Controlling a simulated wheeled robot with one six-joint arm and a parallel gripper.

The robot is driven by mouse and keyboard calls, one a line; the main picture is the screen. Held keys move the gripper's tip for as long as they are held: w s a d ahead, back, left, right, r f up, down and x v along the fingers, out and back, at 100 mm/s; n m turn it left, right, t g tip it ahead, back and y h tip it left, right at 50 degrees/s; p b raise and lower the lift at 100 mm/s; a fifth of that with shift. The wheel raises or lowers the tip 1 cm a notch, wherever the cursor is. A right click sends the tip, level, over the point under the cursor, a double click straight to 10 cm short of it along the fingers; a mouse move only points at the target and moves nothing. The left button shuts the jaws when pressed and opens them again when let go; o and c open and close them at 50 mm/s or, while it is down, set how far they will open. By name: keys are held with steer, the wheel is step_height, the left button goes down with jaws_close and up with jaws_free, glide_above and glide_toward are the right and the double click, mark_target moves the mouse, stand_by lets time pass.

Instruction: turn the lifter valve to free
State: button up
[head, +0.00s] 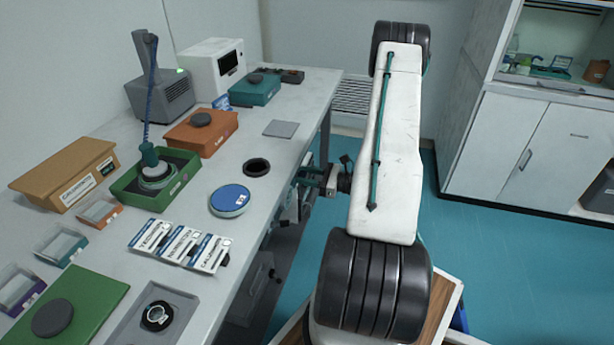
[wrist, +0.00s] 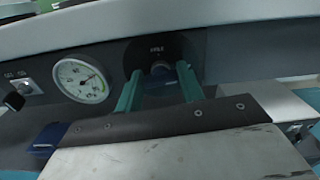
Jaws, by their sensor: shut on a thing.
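The valve (wrist: 160,68) is on a dark round plate on the table's front panel, with a small pale label above it that is too small to read. In the wrist view, the two teal fingers of my gripper (wrist: 161,84) are on either side of the valve's handle and shut on it. Which way the handle points is mostly hidden between the fingers. In the head view, my gripper (head: 308,180) reaches left to the table's front side, below the top, and the valve is hidden there. A round gauge (wrist: 82,80) with a green band is left of the valve.
A black-knobbed switch (wrist: 14,100) is left of the gauge. The table (head: 285,155) overhangs the panel. On it are a blue round lid (head: 230,199), a black ring (head: 257,167) and a green tray (head: 187,178) with a hosed tool. Floor (head: 445,235) is clear to the right.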

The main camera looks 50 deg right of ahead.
steer(key=shift+s+a+f+n, duration=0.1)
steer(key=shift+n, duration=4.1)
steer(key=shift+a+f+n, duration=0.1)
steer(key=shift+n, duration=4.1)
steer(key=o, duration=1)
steer(key=shift+d, duration=0.1)
steer(key=v, duration=0.8)
